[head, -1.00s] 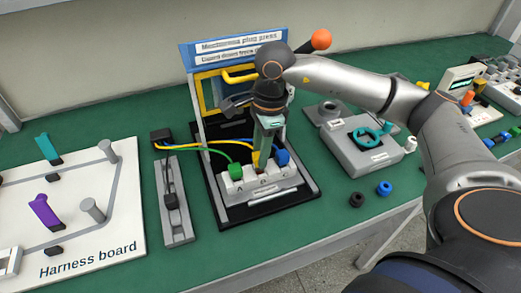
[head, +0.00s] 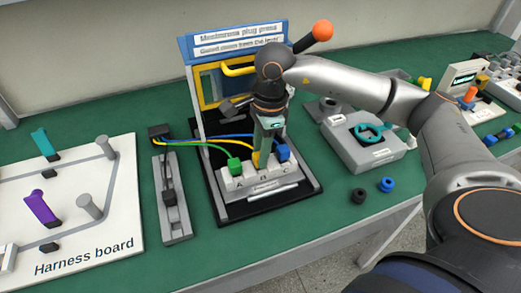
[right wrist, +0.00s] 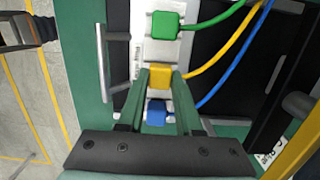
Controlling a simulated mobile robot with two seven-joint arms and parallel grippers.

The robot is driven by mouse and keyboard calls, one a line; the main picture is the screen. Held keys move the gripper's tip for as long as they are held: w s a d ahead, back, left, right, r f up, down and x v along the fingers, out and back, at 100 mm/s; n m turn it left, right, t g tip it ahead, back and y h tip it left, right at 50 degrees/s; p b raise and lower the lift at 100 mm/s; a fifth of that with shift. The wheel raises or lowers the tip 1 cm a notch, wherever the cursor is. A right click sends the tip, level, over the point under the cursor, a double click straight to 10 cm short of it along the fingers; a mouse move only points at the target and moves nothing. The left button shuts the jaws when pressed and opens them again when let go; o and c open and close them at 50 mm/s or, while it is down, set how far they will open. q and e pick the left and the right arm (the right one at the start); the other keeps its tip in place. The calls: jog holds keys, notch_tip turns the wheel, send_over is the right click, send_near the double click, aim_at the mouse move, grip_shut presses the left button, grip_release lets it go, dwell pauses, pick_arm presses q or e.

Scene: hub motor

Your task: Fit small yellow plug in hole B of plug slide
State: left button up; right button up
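The small yellow plug (right wrist: 160,75) sits between my right gripper's fingertips (right wrist: 160,82) in the right wrist view, with both green fingers against its sides. In the head view my right gripper (head: 264,153) points down over the middle hole, B, of the light grey plug slide (head: 259,189). The yellow plug (head: 257,160) shows at the fingertips there, partly hidden. I cannot tell how deep it sits in hole B. The green plug (head: 235,165) stands at hole A and the blue plug (head: 283,153) at hole C. My left gripper is not in view.
The plug press (head: 233,44) stands behind the slide, with an orange-knobbed lever (head: 322,30). Cables run from a black box (head: 160,132) at left to the plugs. A harness board (head: 110,235) lies left. A grey fixture (head: 365,150) and loose rings (head: 387,184) are right.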

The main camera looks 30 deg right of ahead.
jog(key=o, duration=0.5)
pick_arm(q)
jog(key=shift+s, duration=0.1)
pick_arm(e)
jog(key=shift+o, duration=0.2)
jog(key=shift+d+r, duration=0.1)
jog(key=shift+r, duration=0.7)
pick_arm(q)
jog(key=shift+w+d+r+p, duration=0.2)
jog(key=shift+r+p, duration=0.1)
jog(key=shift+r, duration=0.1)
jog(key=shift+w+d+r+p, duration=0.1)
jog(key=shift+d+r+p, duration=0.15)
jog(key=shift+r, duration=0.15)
pick_arm(e)
notch_tip(320, 180, up, 11)
jog(key=d, duration=0.1)
jog(key=shift+s+d, duration=0.15)
